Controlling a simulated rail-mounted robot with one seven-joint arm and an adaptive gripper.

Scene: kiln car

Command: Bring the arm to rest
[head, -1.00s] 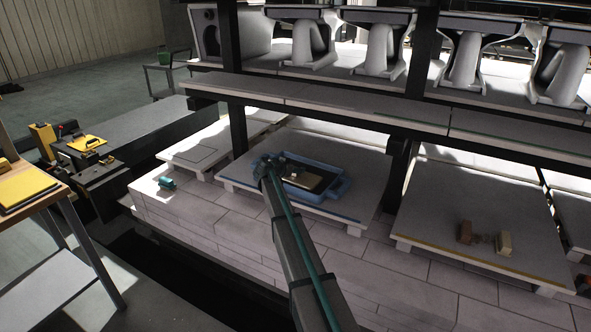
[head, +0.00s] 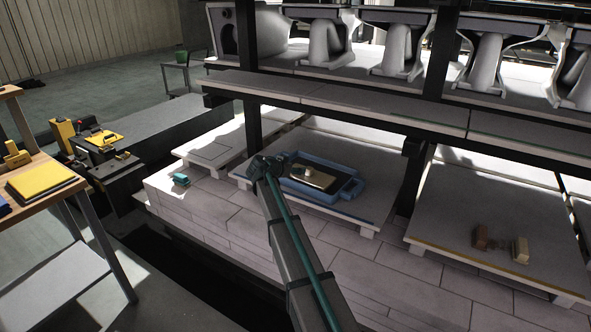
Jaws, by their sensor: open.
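My arm (head: 287,245) reaches up from the bottom edge to a dark joint (head: 262,168) beside the left end of a blue tray. No fingers of my gripper can be made out past that joint, so the gripper itself does not show. The blue tray (head: 350,191) lies on a pale slab of the kiln car's lower deck. In it are a dark tan-edged plate (head: 318,180) and a small light piece (head: 303,171). I cannot tell whether the arm touches the tray.
Dark posts (head: 415,165) and a shelf (head: 335,103) carrying several white ceramic pieces (head: 325,45) stand over the deck. A teal block (head: 181,179) sits at left. Two small blocks (head: 480,237) (head: 520,249) sit at right. A wooden bench (head: 60,170) stands far left.

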